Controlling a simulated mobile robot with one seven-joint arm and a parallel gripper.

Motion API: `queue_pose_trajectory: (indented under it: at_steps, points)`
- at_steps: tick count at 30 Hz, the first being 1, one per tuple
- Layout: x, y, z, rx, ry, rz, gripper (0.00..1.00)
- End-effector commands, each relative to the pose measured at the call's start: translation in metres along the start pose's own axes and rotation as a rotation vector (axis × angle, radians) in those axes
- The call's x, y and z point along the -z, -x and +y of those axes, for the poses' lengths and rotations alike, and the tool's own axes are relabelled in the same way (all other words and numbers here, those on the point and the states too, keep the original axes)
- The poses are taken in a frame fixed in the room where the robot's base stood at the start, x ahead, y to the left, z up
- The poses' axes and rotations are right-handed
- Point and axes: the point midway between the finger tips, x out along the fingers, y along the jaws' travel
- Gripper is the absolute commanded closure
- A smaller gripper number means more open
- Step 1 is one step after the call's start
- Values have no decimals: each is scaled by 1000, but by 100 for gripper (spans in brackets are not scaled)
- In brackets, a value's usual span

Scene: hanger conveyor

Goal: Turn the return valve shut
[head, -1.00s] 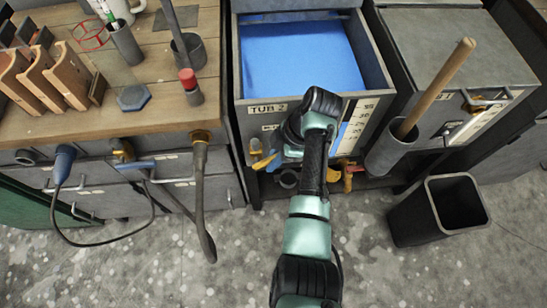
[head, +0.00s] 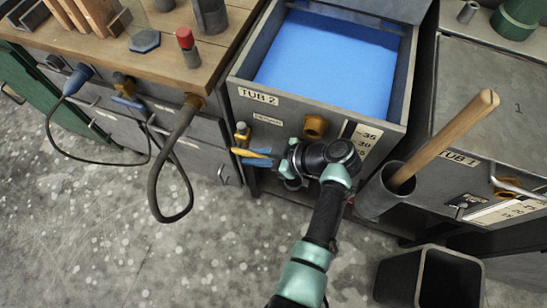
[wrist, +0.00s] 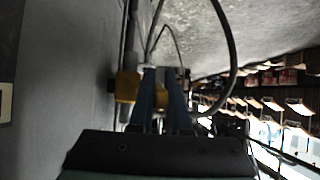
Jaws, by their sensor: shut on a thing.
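In the wrist view the two blue fingers (wrist: 164,95) point away beside a brass fitting (wrist: 127,87). The gripped part of the lever is not clear there.
TUB 2 (head: 310,112) holds blue liquid. A brass outlet (head: 315,127) sits right of the valve. A grey holder (head: 380,193) with a wooden-handled tool stands close right of my wrist. A bin (head: 430,285) is at lower right. A hose (head: 160,165) hangs at left.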

Motion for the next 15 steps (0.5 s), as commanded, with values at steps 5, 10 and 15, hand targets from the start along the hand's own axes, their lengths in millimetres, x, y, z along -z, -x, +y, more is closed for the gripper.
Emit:
queue_pose_trajectory:
  at_steps: [5,10,15]
  points:
    - [-8,-5,0,-5,-2,82,100]
    - [-7,-5,0,-6,-2,126,100]
    - [-5,-5,0,-6,-2,144,100]
